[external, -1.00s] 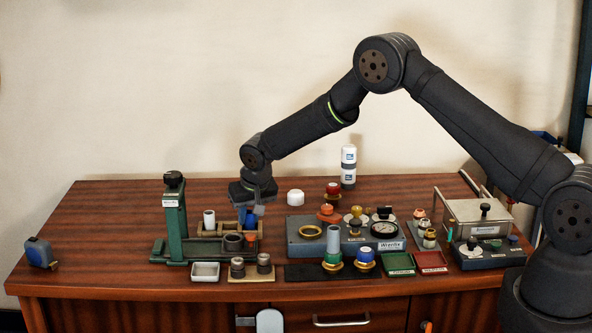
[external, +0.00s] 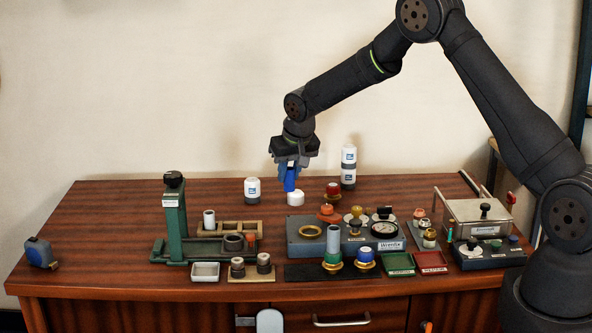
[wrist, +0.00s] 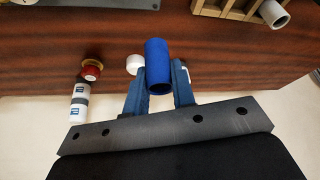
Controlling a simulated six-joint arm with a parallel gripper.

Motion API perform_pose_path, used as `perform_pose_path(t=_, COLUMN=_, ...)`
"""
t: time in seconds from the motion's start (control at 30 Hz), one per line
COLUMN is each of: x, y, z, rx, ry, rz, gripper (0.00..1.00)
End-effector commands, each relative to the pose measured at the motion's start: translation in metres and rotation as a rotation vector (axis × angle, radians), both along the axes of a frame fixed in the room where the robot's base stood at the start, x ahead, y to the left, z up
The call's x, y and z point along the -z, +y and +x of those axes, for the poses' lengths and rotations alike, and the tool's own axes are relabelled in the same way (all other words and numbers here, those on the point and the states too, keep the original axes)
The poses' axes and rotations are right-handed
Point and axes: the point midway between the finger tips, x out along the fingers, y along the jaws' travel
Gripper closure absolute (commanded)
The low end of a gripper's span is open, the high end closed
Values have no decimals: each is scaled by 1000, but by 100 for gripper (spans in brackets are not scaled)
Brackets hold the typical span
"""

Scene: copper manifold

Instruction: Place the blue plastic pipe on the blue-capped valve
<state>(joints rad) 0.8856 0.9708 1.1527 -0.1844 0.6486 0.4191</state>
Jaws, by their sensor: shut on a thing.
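My gripper (external: 291,166) is shut on the blue plastic pipe (external: 290,182) and holds it in the air, above and left of the manifold. In the wrist view the pipe (wrist: 157,62) sits between the two blue fingers, its open end towards the camera. The blue-capped valve (external: 365,257) stands at the manifold's front, with a gold flange under its blue cap. The valve lies to the right of and below my gripper.
The grey manifold block (external: 303,242) carries a gauge and several coloured knobs. A white cap (external: 296,198) lies on the table behind it, beside a red valve (external: 333,189) and stacked white bottles (external: 348,168). The wooden rack (external: 231,227) and green stand (external: 174,220) are at left.

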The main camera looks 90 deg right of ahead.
Motion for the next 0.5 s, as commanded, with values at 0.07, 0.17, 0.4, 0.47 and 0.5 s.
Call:
perform_pose_path(t=0.07, x=-5, y=-2, z=-8, rx=5, ry=-1, rz=-1, gripper=98)
perform_pose_path(t=0.17, x=-9, y=1, z=-17, rx=27, ry=1, rz=1, gripper=98)
perform_pose_path(t=0.4, x=-17, y=23, z=-50, rx=220, ry=1, rz=1, gripper=98)
perform_pose_path(t=0.47, x=-19, y=30, z=-61, rx=287, ry=1, rz=0, gripper=98)
perform_pose_path(t=0.5, x=-21, y=36, z=-68, rx=334, ry=0, rz=0, gripper=98)
